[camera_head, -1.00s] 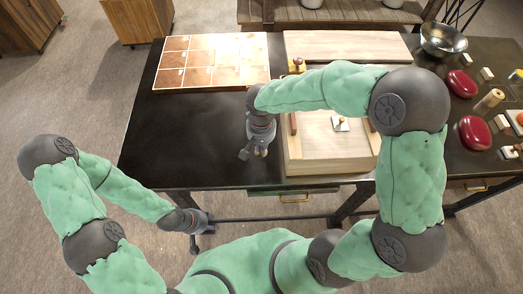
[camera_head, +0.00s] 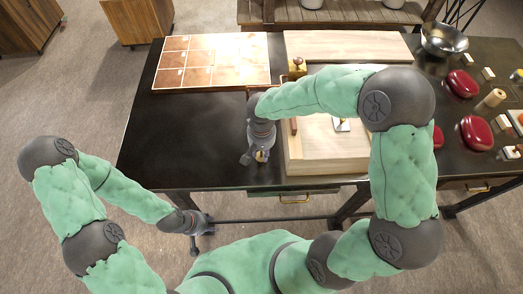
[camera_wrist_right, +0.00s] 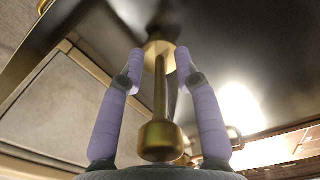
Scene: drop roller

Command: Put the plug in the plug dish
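A brass plug (camera_wrist_right: 160,98), with a thick round end, a thin stem and a flat disc, lies between my right fingers in the right wrist view. My right gripper (camera_wrist_right: 160,62) appears shut on the disc end. In the head view this gripper (camera_head: 258,158) is over the front of the black table, left of a pale wooden box (camera_head: 335,168), with a small brass patch showing at it. I cannot tell for sure which thing is the plug dish. My left gripper (camera_head: 203,225) hangs low in front of the table; its fingers are too small to read.
A brown tiled board (camera_head: 212,60) lies at the back left of the table. A pale board (camera_head: 345,45), a metal bowl (camera_head: 444,41), red oval things (camera_head: 476,133) and small blocks are at the back and right. The table's left part (camera_head: 190,130) is clear.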

